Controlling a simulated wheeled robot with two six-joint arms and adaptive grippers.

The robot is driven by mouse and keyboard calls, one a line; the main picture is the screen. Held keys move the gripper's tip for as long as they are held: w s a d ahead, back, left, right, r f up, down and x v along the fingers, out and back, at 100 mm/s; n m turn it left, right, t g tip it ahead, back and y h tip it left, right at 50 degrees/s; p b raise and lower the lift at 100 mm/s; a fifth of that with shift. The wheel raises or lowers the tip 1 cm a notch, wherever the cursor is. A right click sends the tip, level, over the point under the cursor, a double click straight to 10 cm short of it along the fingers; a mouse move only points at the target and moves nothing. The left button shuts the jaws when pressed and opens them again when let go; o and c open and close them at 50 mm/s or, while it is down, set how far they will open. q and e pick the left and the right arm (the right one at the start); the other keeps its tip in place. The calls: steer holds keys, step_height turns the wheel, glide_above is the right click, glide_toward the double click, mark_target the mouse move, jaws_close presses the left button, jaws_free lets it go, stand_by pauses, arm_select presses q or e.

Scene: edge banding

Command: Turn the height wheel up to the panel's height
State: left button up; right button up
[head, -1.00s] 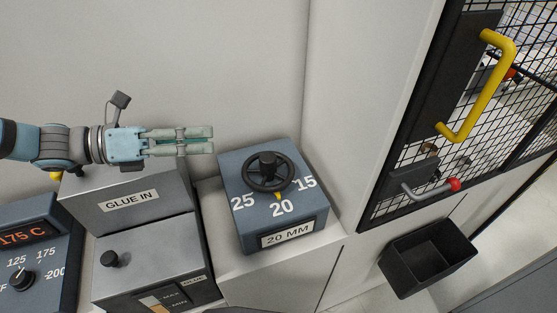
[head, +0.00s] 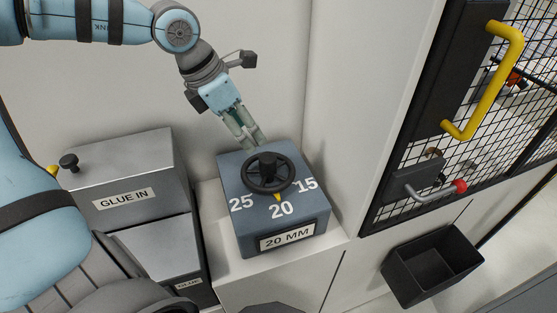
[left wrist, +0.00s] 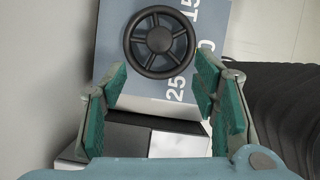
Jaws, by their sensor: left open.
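The black height wheel (head: 267,173) sits on top of a blue-grey box (head: 240,222) with the marks 25, 20 and 15. Its yellow pointer (head: 278,197) is at 20, and the front label (head: 286,236) reads 20 MM. My left gripper (head: 254,141) is just behind the wheel, pointing down towards it, open and empty. In the left wrist view the wheel (left wrist: 158,42) lies ahead, between and beyond the open green-padded fingers (left wrist: 160,90). I cannot see the gripper touching the wheel. No panel is visible. My right gripper is not in view.
A grey GLUE IN box (head: 125,185) with a black knob (head: 69,163) stands to the left. A mesh door (head: 450,130) with a yellow handle (head: 485,80) and red-tipped lever (head: 435,190) is to the right. A black bin (head: 432,268) hangs below it. A wall rises close behind.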

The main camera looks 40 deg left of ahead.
mark_target(265, 158)
arm_select(q)
steer(key=x, duration=1.2)
steer(key=shift+f, duration=0.1)
steer(key=shift+c, duration=0.4)
steer(key=c, duration=1.1)
